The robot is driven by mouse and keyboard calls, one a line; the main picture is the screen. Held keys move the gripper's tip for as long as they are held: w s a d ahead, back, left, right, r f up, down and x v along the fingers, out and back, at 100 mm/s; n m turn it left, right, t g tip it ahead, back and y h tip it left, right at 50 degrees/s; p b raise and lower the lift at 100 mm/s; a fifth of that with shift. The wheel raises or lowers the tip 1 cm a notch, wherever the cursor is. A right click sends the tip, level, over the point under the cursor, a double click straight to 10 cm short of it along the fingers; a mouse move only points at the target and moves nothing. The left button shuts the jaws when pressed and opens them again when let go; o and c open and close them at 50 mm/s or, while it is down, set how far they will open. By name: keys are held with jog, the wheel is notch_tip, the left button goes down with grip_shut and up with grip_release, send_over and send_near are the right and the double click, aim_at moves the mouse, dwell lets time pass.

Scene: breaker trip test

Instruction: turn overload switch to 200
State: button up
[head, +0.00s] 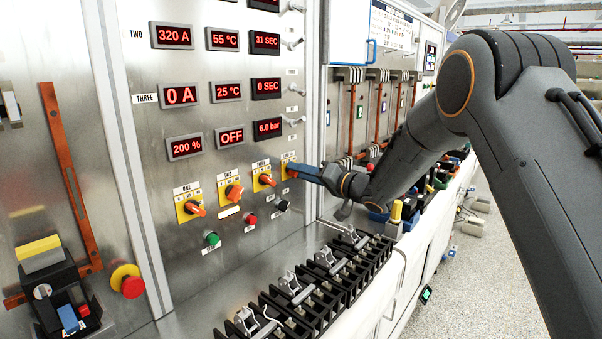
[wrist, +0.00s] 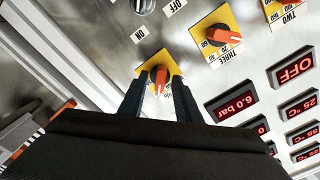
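The overload switch appears to be the rightmost yellow plate with an orange knob (head: 288,160) on the steel panel; its label is too small to read. In the wrist view its orange knob (wrist: 159,80) sits between my two fingers. My gripper (head: 299,171) reaches in from the right with its fingertips at this knob. In the wrist view my gripper (wrist: 160,82) looks open, one finger on each side of the knob with small gaps. The scale marks around the knob are partly hidden by the fingers. A red display (head: 186,146) reads 200 %.
Three similar switches stand to the left, including the one labelled THREE (wrist: 218,38). Below are a green button (head: 212,239), a red button (head: 250,219) and a black knob (head: 283,205). A row of black terminal blocks (head: 325,272) lies on the bench below.

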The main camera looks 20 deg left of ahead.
jog(key=b+v, duration=0.2)
jog(key=v, duration=0.5)
jog(key=shift+s+d+b, duration=0.15)
jog(key=shift+d+b, duration=0.15)
jog(key=shift+d, duration=0.05)
jog(key=s+d+f+m+t+h, duration=0.1)
jog(key=d+f+h, duration=0.25)
jog(key=d, duration=0.45)
jog(key=d+f+m+t+h, duration=0.25)
jog(key=d+h, duration=0.25)
jog(key=d, duration=0.3)
jog(key=s+d+f+m+t+h, duration=0.1)
jog(key=d+f+h, duration=0.25)
jog(key=d, duration=0.55)
jog(key=s+d+f+g+h, duration=0.5)
jog(key=s+d, duration=0.4)
jog(key=s, duration=0.4)
jog(key=s+d+f+g, duration=0.1)
jog(key=s+f+g, duration=0.1)
jog(key=s, duration=0.7)
jog(key=s+d+f+g, duration=0.2)
jog(key=s+f+g, duration=0.1)
jog(key=s, duration=0.6)
jog(key=shift+s+d+b, duration=0.15)
jog(key=shift+d+b, duration=0.15)
jog(key=shift+b, duration=0.1)
